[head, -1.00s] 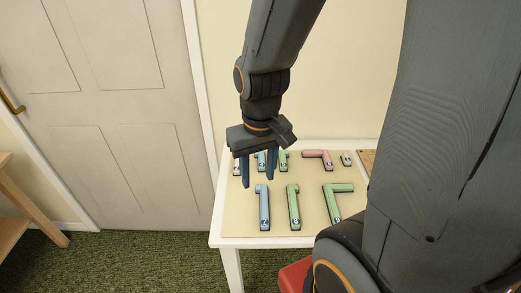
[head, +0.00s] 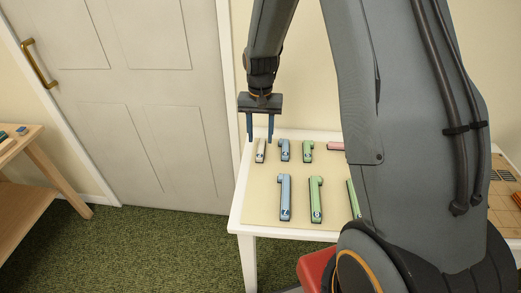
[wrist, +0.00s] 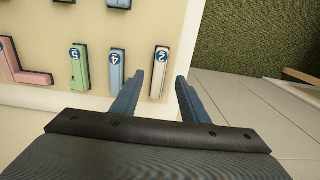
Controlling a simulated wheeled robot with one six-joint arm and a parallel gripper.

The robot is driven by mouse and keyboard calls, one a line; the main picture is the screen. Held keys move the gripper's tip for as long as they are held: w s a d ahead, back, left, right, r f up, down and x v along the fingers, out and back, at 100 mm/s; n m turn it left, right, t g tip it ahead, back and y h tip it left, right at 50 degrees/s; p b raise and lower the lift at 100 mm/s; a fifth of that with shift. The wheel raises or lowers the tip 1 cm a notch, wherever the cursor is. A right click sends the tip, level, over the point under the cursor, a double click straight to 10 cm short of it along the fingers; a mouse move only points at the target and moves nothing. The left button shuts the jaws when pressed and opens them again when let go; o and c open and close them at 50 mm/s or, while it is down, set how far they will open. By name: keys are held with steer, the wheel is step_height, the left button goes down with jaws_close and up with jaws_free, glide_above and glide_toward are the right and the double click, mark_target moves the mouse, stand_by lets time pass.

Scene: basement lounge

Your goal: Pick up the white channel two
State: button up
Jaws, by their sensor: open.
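The white channel two (head: 260,150) is a short white piece with a dark edge and a round number label, lying at the far left of the table's back row.
A blue channel four (head: 284,150) lies close beside the white one, then a green channel (head: 307,151). Longer blue (head: 285,197) and green (head: 316,198) channels form the front row on the white table (head: 285,236). A door (head: 140,120) stands to the left.

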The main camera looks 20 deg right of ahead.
mark_target(260, 150)
steer(key=shift+f+p, duration=0.9)
steer(key=shift+f, duration=1.9)
jaws_close()
steer(key=shift+r, duration=0.1)
